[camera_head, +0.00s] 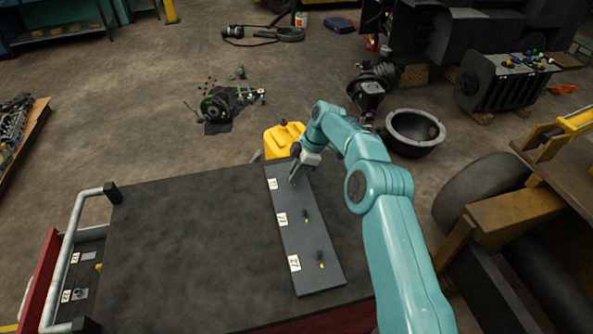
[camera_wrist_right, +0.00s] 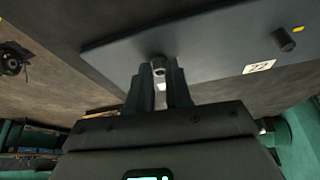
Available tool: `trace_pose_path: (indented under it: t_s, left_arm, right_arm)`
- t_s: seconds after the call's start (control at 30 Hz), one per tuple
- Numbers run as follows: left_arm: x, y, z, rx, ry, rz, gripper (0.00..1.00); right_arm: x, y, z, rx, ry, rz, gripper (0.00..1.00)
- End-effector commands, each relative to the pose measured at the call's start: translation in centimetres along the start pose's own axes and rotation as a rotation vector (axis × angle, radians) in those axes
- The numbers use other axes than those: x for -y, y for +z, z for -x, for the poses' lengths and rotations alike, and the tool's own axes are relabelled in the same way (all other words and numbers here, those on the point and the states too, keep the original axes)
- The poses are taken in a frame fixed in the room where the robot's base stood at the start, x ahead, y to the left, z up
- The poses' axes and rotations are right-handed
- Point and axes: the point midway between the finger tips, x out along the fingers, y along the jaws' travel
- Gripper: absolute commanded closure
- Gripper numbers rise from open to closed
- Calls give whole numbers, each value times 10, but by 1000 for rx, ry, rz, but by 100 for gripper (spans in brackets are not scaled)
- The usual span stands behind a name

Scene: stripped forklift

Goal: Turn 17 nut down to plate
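A long dark grey plate (camera_head: 295,240) lies along the right part of the cart top, with labels 17 (camera_head: 272,184), 22 (camera_head: 281,219) and apparently 27 (camera_head: 293,263). My right gripper (camera_head: 293,179) reaches down to the far end of the plate, beside the 17 label. In the right wrist view its fingers (camera_wrist_right: 161,84) stand close on both sides of a small round metal piece, the 17 nut (camera_wrist_right: 158,68), at the plate. Its height on the stud cannot be judged. The label 22 (camera_wrist_right: 259,67) and a dark stud (camera_wrist_right: 284,40) stand to the right there. My left gripper is not seen.
Dark studs stand by the 22 (camera_head: 306,214) and 27 (camera_head: 319,256) labels. The cart top (camera_head: 190,250) left of the plate is clear. A tray (camera_head: 88,275) with labels sits at the cart's left end. A yellow canister (camera_head: 283,139) stands beyond the plate.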

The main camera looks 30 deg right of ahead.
Motion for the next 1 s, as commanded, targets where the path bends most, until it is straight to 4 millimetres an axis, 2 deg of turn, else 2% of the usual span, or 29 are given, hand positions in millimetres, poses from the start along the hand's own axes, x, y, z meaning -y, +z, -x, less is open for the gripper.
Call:
trace_pose_path:
  t_s: [0.07,0.2,0.27,0.3,0.37,0.67,0.77,0.87,1.0]
  left_arm:
    - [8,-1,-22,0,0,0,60]
    - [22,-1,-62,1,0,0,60]
    - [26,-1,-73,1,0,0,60]
    - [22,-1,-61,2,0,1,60]
    - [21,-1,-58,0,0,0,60]
    - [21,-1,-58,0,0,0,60]
    - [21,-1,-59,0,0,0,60]
    - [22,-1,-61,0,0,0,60]
    - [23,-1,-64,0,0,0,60]
  right_arm:
    - [2,3,-9,1,26,-61,98]
    - [5,4,-13,0,120,-281,99]
    - [6,3,-12,0,166,-389,99]
    - [5,0,-2,3,168,-399,73]
    - [4,-1,-2,3,164,-396,53]
    - [4,-1,0,3,163,-394,53]
    - [5,-1,6,2,165,-394,53]
    - [7,-1,22,2,167,-394,53]
    - [12,-2,58,1,169,-394,53]
